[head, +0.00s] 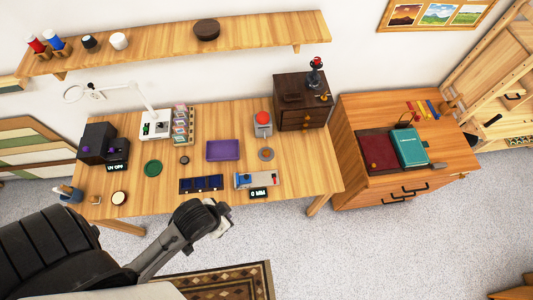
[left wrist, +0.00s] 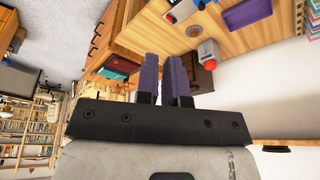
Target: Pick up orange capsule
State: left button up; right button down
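I cannot pick out an orange capsule in either view. My left arm reaches in from the lower left of the head view, and its dark wrist end (head: 200,220) is in front of the table's front edge. The fingers cannot be made out there. In the left wrist view my left gripper (left wrist: 162,58) shows two purple fingers with a narrow gap between them and nothing held. My right gripper is in neither view.
The wooden table (head: 215,185) holds a purple tray (head: 223,150), a dark blue sectioned tray (head: 201,184), a red-topped device (head: 262,124), a green disc (head: 153,168) and a dark drawer box (head: 298,104). A cabinet (head: 355,120) stands right; a shelf (head: 150,47) hangs above.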

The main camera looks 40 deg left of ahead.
pick_arm(q)
jog(key=o, duration=1.2)
jog(key=shift+c, duration=0.2)
